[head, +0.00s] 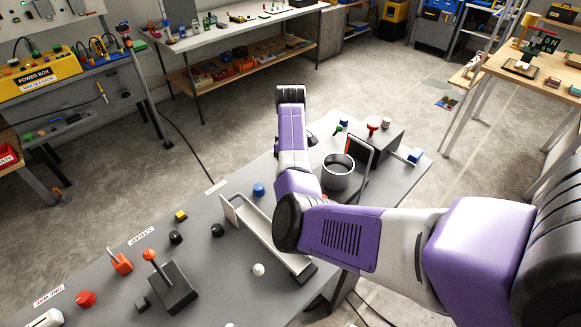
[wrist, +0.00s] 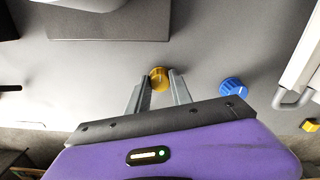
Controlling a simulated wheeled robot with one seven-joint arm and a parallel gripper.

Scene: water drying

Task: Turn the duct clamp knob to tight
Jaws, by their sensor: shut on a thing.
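A round yellow knob (wrist: 159,80) stands on the grey bench panel in the wrist view. My gripper (wrist: 158,84) has its two grey fingers on either side of this knob and is shut on it. No label naming it as the duct clamp knob can be read. In the head view my arm hides the yellow knob and the gripper's fingers. A ribbed blue knob (wrist: 233,88) stands apart, right of the fingers in the wrist view; a blue knob (head: 258,189) also shows left of my arm in the head view.
A metal ring-like duct (head: 338,172) and a dark box with a red knob (head: 372,126) stand right of my arm. A long light channel piece (head: 262,236) lies left of it. An orange lever on a dark base (head: 172,285) stands nearer front left.

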